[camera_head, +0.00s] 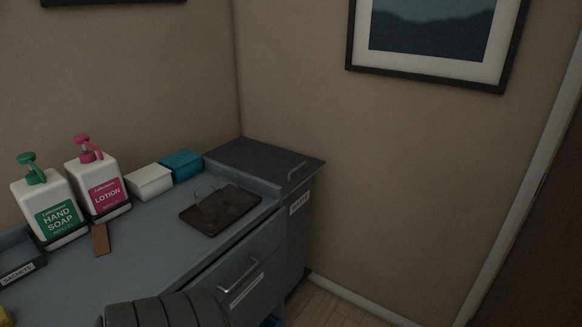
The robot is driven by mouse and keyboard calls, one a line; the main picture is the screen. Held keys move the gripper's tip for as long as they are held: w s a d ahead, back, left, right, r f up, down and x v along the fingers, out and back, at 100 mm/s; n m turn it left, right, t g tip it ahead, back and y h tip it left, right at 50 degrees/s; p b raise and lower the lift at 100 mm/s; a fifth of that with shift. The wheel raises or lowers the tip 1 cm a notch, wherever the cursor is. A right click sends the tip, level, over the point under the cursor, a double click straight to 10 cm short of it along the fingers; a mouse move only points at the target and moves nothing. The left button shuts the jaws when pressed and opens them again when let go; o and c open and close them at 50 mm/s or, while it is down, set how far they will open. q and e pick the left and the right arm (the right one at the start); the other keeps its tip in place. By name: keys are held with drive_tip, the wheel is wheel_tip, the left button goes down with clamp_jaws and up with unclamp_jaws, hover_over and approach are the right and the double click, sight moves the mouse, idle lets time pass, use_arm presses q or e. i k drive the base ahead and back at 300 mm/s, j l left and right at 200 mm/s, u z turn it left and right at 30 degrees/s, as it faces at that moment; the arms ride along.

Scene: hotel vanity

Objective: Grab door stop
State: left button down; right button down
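A small brown wedge-like piece (100,239), which looks like the door stop, lies on the grey vanity top (150,255). It is just in front of the pink-topped lotion bottle (98,183). A dark ribbed part of my own arm shows at the bottom edge, nearer to me than the wedge. Neither of my grippers can be made out in this view. Nothing is seen holding the wedge.
A green-topped soap bottle (47,208) stands left of the lotion. A white box (150,182) and a blue box (182,166) stand at the back. A dark tray (220,211) lies to the right; a sachets box (16,258) is at far left. Counter before the wedge is clear.

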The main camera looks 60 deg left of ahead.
sight(100, 233)
drive_tip(key=u, duration=3.15)
